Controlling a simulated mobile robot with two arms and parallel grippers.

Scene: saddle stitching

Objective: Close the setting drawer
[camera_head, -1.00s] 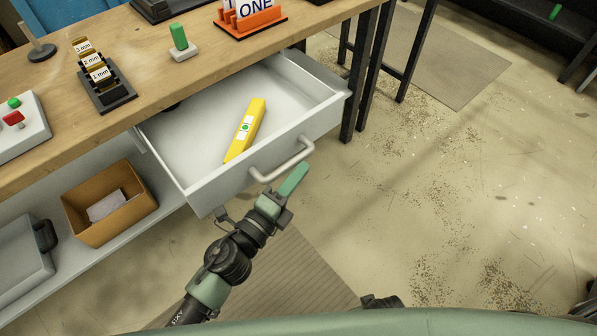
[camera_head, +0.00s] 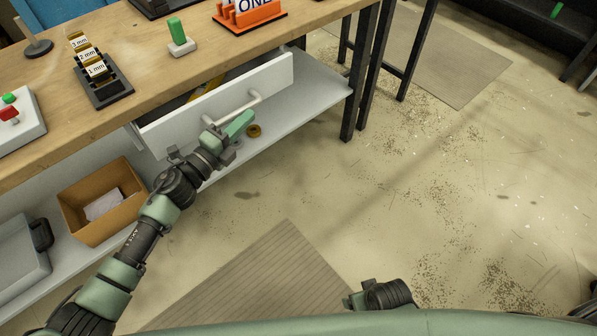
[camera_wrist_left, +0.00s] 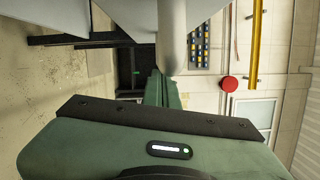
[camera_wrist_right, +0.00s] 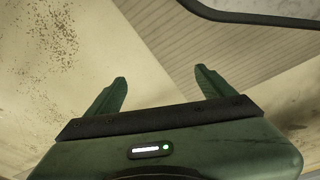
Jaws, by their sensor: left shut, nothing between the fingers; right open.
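The white setting drawer (camera_head: 270,78) under the workbench is partly open, with a narrow gap behind its front. A yellow object (camera_head: 207,87) shows inside it, mostly hidden by the bench top. The drawer's grey bar handle (camera_head: 250,104) is on its front. My left gripper (camera_head: 240,122) is shut and empty at the handle, its fingertips close to the bar; whether they touch is hard to tell. In the left wrist view the handle (camera_wrist_left: 172,35) stands just beyond the closed fingers. My right gripper (camera_wrist_right: 160,82) is open and empty over the floor, away from the drawer.
The wooden bench top (camera_head: 140,55) holds a labelled gauge stand (camera_head: 102,85), a green-topped block (camera_head: 178,38) and an orange stand (camera_head: 250,22). A lower shelf (camera_head: 300,102) carries a cardboard box (camera_head: 100,205). The floor to the right is clear.

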